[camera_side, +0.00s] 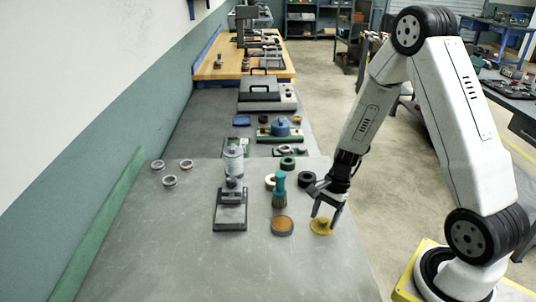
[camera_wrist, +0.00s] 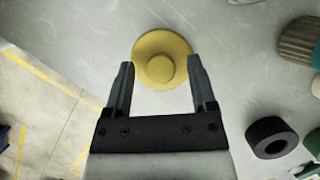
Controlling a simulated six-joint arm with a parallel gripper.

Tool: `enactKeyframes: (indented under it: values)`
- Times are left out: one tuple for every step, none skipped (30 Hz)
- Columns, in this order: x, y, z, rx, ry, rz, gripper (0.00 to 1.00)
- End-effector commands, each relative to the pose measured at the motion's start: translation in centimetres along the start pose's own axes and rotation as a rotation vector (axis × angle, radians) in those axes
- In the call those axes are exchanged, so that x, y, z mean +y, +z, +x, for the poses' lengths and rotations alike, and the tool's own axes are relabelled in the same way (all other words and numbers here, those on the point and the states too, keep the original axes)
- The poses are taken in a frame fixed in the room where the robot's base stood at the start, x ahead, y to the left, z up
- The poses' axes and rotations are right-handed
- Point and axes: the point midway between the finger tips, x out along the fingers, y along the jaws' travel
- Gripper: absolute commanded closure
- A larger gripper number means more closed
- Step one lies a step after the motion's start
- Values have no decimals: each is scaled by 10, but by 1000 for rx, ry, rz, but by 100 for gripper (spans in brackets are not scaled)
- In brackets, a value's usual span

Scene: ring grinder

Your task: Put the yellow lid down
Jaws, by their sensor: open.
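The yellow lid (camera_side: 321,226) is a round disc with a raised centre knob. It lies flat on the grey table near its right edge. In the wrist view the lid (camera_wrist: 161,58) shows from above, just past and between the fingertips. My gripper (camera_side: 325,214) is low over the lid with its fingers apart. In the wrist view the two fingers of my gripper (camera_wrist: 161,66) stand on either side of the knob, with clear gaps to it.
A round orange-brown topped dish (camera_side: 282,225) lies left of the lid, with a teal-handled brush (camera_side: 279,188) behind it. A black ring (camera_side: 307,180) is behind the gripper. A grey grinder (camera_side: 232,190) stands farther left. Three small rings (camera_side: 170,181) lie far left. The front table is clear.

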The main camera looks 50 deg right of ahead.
Motion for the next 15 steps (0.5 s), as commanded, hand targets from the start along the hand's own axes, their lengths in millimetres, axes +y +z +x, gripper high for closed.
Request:
enactKeyframes:
  values:
    - [0,0,-3,0,-1,0,27]
    - [0,0,-5,0,-2,-1,27]
    - [-1,0,-8,1,-3,-2,27]
    - [-1,0,-10,1,-3,-3,27]
    - [-1,0,-13,1,-4,-2,27]
    - [-1,0,-17,0,-4,-1,27]
    - [-1,0,-20,1,-4,-2,27]
    - [-1,0,-24,2,-4,-3,27]
    - [-1,0,-28,1,-4,-2,27]
    - [-1,0,-32,2,-4,-1,27]
    - [-1,0,-37,2,-5,-1,27]
    - [-1,0,-42,1,-5,-2,27]
    - [-1,0,-47,1,-6,-2,27]
    - [-1,0,-51,2,-6,-2,27]
    - [-1,0,-57,1,-5,-2,27]
